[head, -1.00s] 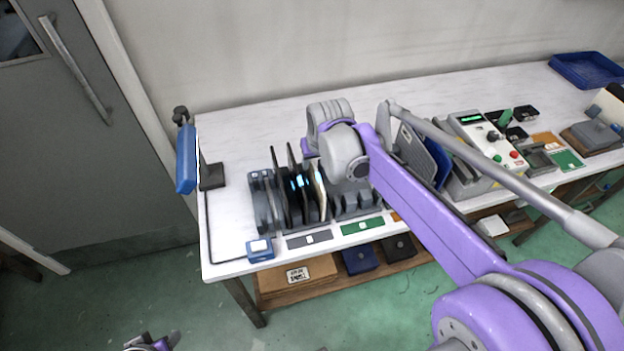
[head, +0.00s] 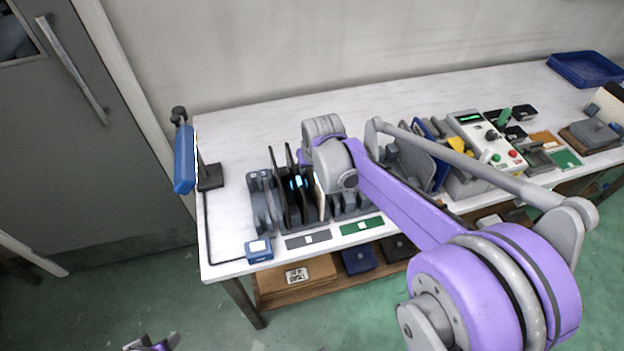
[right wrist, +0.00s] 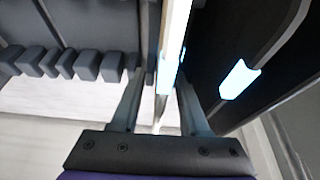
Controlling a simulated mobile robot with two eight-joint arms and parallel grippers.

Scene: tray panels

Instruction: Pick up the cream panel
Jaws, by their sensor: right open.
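The cream panel (head: 320,197) stands on edge in a dark slotted rack (head: 262,205) at the left of the bench, mostly hidden by my right wrist in the head view. In the right wrist view a thin, bright upright edge, likely the cream panel (right wrist: 171,45), lies between the fingers of my right gripper (right wrist: 160,108). The gripper is open, with a finger on each side of it and gaps visible. In the head view the fingers are hidden behind the wrist. A small purple and grey part, likely my left gripper (head: 150,344), shows at the bottom edge; its jaws cannot be made out.
Dark panels (head: 281,190) with cyan glints stand close left of the cream panel. Empty slots lie to the right. A blue upright device (head: 185,160) stands at the bench's left end. A control box (head: 485,135) and a blue tray (head: 585,70) are farther right.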

